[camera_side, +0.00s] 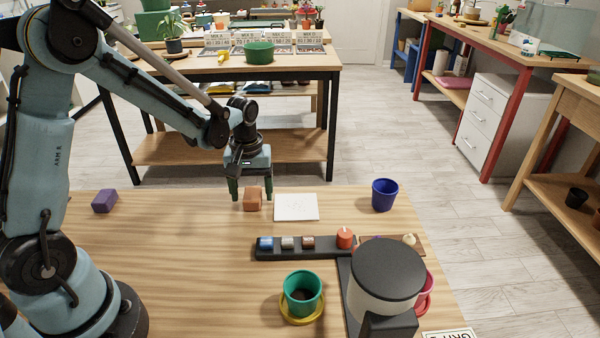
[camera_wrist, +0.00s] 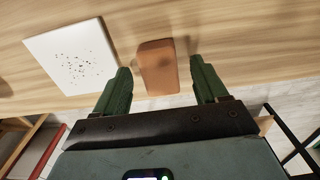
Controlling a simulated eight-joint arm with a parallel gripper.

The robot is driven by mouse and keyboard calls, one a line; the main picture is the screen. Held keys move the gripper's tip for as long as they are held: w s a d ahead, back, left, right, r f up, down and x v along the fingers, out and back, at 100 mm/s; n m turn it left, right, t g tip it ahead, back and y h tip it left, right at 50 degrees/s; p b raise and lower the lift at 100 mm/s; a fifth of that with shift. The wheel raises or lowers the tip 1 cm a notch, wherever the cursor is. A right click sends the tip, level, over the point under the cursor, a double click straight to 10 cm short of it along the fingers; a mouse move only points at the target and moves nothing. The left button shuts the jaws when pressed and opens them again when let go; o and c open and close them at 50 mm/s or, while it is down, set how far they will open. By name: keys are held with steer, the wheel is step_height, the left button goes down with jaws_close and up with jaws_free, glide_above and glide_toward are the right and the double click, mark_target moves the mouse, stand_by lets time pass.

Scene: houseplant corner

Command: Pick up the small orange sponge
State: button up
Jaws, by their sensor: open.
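The small orange sponge (camera_side: 253,199), a brownish-orange block, lies on the wooden table near its far edge. It also shows in the wrist view (camera_wrist: 157,66), between my two green fingers. My gripper (camera_side: 251,194) points down with its fingers apart, one on each side of the sponge. In the wrist view my gripper (camera_wrist: 160,72) is open, with a gap between the sponge and each finger. I cannot tell how far the fingertips are above the table.
A white speckled square (camera_side: 296,207) lies just right of the sponge. A blue cup (camera_side: 384,195) stands farther right. A dark strip (camera_side: 275,253) with small coloured blocks lies nearer. A purple block (camera_side: 104,201) lies left. The table between the purple block and sponge is clear.

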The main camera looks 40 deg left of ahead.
mark_target(252, 193)
steer(key=shift+f, duration=0.35)
steer(key=c, duration=1.1)
steer(key=shift+r, duration=0.15)
steer(key=shift+r, duration=0.6)
step_height(252, 193, up, 2)
steer(key=shift+r, duration=0.2)
steer(key=s+d+r, duration=0.1)
steer(key=d+r, duration=0.1)
steer(key=d, duration=0.1)
steer(key=s+d+r, duration=0.1)
steer(key=d+r, duration=0.1)
steer(key=d, duration=0.2)
steer(key=s+d+r, duration=0.2)
steer(key=d+r, duration=0.1)
steer(key=d, duration=0.1)
steer(key=shift+s, duration=0.1)
